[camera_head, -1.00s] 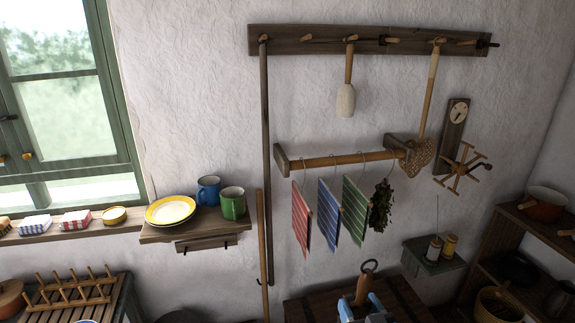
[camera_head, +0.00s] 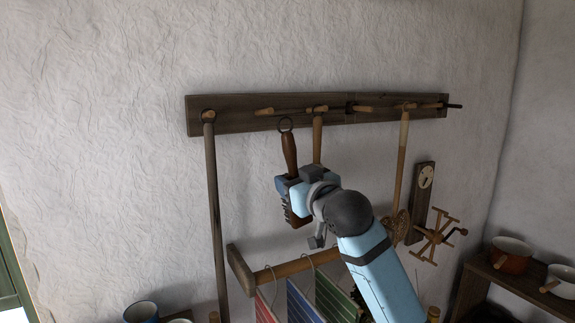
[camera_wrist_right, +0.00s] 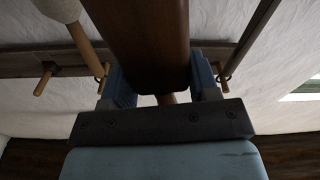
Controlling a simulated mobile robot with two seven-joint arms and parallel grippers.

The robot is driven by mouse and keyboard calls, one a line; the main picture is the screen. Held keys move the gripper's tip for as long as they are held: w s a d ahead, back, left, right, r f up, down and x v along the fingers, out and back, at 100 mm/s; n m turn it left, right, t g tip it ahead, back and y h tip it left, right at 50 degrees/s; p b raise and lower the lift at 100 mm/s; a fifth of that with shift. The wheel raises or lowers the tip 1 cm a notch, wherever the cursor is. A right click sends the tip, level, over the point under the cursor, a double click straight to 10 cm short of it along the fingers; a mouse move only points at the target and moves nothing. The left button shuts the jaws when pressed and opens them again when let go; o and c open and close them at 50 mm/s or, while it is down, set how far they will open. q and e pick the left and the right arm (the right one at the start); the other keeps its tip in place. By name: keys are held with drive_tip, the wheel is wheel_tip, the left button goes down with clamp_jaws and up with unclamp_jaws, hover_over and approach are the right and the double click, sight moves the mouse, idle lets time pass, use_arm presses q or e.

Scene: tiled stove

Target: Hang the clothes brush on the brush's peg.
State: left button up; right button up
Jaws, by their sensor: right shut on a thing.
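My right gripper (camera_head: 291,188) is shut on the clothes brush (camera_head: 289,152), held upright in front of the wall. The brush has a dark wooden handle with a wire ring (camera_head: 285,124) at its top; its lower part shows below the jaws. An empty wooden peg (camera_head: 265,111) on the rail (camera_head: 240,122) is left of the ring and slightly higher in the picture, apart from it. No label marks which peg is the brush's. My left gripper is not in view.
A long pole (camera_head: 215,200) hangs left of the empty peg. A handled tool (camera_head: 317,140) hangs just right of the brush, partly behind my arm. A beater (camera_head: 401,170) hangs farther right. Towels (camera_head: 300,303) hang below on a bar. The wall above is clear.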

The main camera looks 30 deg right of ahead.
drive_tip(key=shift+w+d+r, duration=0.1)
drive_tip(key=shift+d+r, duration=0.05)
drive_tip(key=shift+r, duration=0.3)
drive_tip(key=shift+w+d+r, duration=0.1)
drive_tip(key=shift+r, duration=0.3)
drive_tip(key=shift+s+d+r, duration=0.15)
drive_tip(key=shift+r, duration=0.4)
drive_tip(key=shift+w+f, duration=0.2)
drive_tip(key=shift+w, duration=0.9)
drive_tip(key=shift+w+d+f, duration=0.1)
drive_tip(key=shift+w+f, duration=0.05)
drive_tip(key=shift+w, duration=1.35)
drive_tip(key=shift+w+d+f, duration=0.1)
drive_tip(key=shift+w, duration=1.4)
drive_tip(key=shift+w+d+f, duration=0.1)
drive_tip(key=shift+w+f, duration=0.05)
drive_tip(key=shift+w, duration=1.35)
drive_tip(key=o, duration=1.1)
